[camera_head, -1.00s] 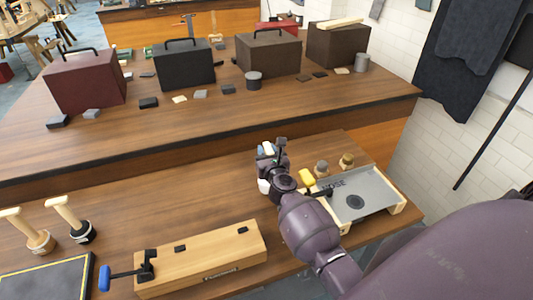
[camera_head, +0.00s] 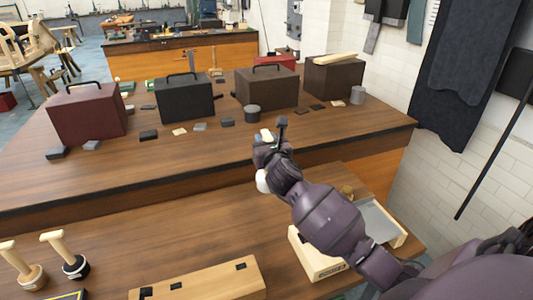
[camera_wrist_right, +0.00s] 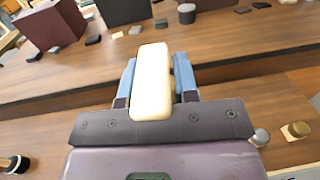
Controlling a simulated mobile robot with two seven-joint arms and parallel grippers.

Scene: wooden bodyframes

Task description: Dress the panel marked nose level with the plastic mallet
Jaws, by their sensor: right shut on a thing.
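The grey panel (camera_head: 382,221) lies in its wooden frame (camera_head: 315,262) at the lower right of the head view. My right arm covers most of it, and its mark is hidden now. My right gripper (camera_head: 266,142) is raised to the left of the panel and beyond it. In the right wrist view the gripper (camera_wrist_right: 157,78) is shut on a cream-white block-like piece, which looks like the plastic mallet (camera_wrist_right: 151,82). A white part of it shows below the gripper in the head view (camera_head: 262,181). My left gripper is not in view.
A long wooden block (camera_head: 200,284) lies at the front, left of the frame. Two wooden-handled tools (camera_head: 68,256) stand at the left. Toolboxes (camera_head: 185,100) and small blocks stand on the rear bench (camera_head: 220,148). A brass-topped piece (camera_head: 347,190) stands behind the panel.

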